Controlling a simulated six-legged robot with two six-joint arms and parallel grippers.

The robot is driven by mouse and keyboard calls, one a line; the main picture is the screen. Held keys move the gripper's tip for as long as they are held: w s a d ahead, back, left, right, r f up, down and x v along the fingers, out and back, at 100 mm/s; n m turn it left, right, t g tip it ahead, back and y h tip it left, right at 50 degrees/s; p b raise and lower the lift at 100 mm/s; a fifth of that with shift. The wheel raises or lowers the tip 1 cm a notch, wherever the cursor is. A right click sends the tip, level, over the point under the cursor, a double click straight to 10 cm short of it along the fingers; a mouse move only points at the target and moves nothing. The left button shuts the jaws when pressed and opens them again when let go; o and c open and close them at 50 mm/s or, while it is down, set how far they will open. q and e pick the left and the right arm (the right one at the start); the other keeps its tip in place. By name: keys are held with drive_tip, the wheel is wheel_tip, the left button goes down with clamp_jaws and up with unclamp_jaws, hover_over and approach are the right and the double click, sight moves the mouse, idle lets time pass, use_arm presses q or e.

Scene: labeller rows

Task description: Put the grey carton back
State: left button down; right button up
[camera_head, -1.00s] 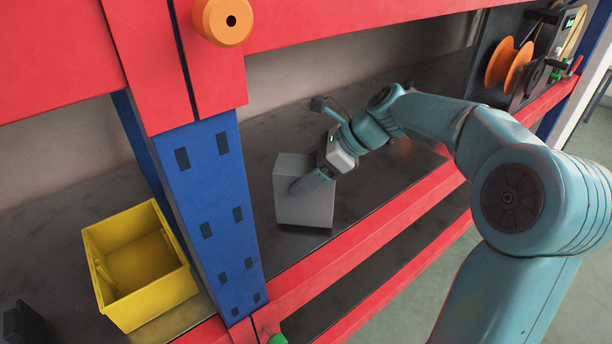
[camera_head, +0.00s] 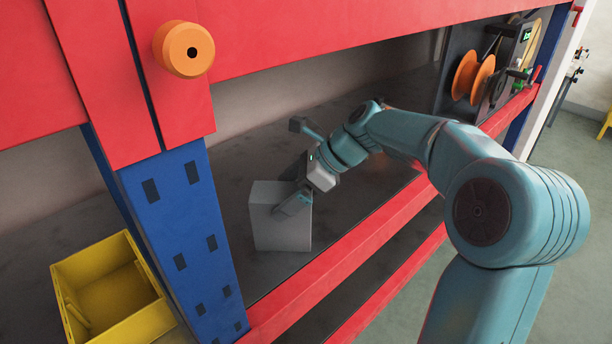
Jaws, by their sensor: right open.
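The grey carton (camera_head: 280,231) stands upright on the dark shelf (camera_head: 352,212), just right of the blue rack post. My right gripper (camera_head: 289,205) is at the carton's upper right side, with a finger in front of its near face. The jaws are open. The far finger is hidden, so I cannot tell whether the carton lies between the fingers. My left gripper is not in view.
A blue post (camera_head: 185,240) stands left of the carton, with a yellow bin (camera_head: 150,325) beyond it. A red beam (camera_head: 345,255) edges the shelf in front. A labeller with orange reels (camera_head: 472,78) stands at the far right. The shelf between carton and labeller is clear.

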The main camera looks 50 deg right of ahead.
drive_tip(key=v, duration=1)
drive_tip(key=shift+s+r, duration=0.1)
